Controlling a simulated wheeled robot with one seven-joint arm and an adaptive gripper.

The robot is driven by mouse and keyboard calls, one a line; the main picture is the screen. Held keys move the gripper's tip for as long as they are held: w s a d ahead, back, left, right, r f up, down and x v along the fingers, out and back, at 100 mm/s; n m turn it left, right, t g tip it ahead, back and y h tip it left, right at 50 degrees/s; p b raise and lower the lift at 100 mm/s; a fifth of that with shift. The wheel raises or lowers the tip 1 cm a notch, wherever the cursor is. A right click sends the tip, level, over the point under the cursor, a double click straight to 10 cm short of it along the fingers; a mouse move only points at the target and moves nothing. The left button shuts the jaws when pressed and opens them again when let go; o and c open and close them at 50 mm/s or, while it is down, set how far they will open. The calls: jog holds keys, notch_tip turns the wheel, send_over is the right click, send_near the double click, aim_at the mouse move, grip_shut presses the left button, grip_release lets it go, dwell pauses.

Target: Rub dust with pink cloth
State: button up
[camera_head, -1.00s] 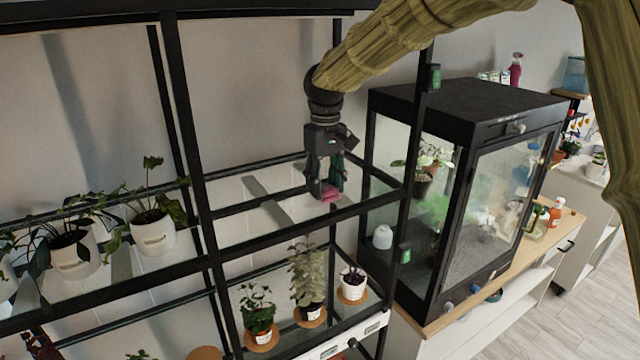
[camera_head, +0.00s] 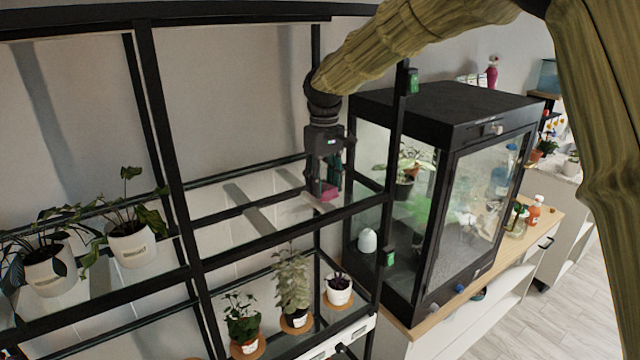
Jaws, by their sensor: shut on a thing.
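My gripper (camera_head: 328,190) points down over the right part of the upper glass shelf (camera_head: 232,228) in the black frame rack. It is shut on the pink cloth (camera_head: 331,194), which shows as a small pink patch between the fingers. The cloth is at or very close to the glass; I cannot tell for sure that it touches. A dull brownish patch (camera_head: 318,203) shows on the glass by the cloth and may be dust. The front rail of the shelf runs just below the gripper in the picture.
Potted plants (camera_head: 130,243) stand on the shelf at left. Several small pots, such as a white one (camera_head: 339,290), stand on the lower shelf. A black glass cabinet (camera_head: 440,200) is close at right. Black uprights (camera_head: 160,130) divide the rack. The glass left of my gripper is clear.

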jog(key=shift+w+d, duration=0.65)
jog(key=shift+d, duration=0.3)
jog(key=shift+s+d+f, duration=0.1)
jog(key=shift+s+d, duration=0.05)
jog(key=shift+s, duration=0.05)
jog(key=shift+s+a, duration=0.55)
jog(key=shift+a, duration=0.2)
jog(key=shift+s+a, duration=0.55)
jog(key=shift+a, duration=0.15)
jog(key=shift+s+a+f, duration=0.1)
jog(key=shift+s+a, duration=0.75)
jog(key=shift+a, duration=0.2)
jog(key=shift+s+a, duration=0.8)
jog(key=shift+a, duration=0.25)
jog(key=shift+s+a+r, duration=0.1)
jog(key=shift+s+a, duration=0.4)
jog(key=shift+a, duration=0.25)
jog(key=shift+s+a+r, duration=0.1)
jog(key=shift+s+a, duration=0.45)
jog(key=shift+a, duration=0.25)
jog(key=shift+s+a, duration=0.5)
jog(key=shift+a, duration=0.25)
jog(key=shift+f, duration=0.1)
jog(key=shift+d, duration=0.15)
jog(key=shift+w+d+f, duration=0.1)
jog(key=shift+w+d, duration=0.4)
jog(key=shift+d, duration=0.2)
jog(key=shift+w+d+f, duration=0.1)
jog(key=shift+w+d, duration=0.35)
jog(key=shift+d, duration=0.25)
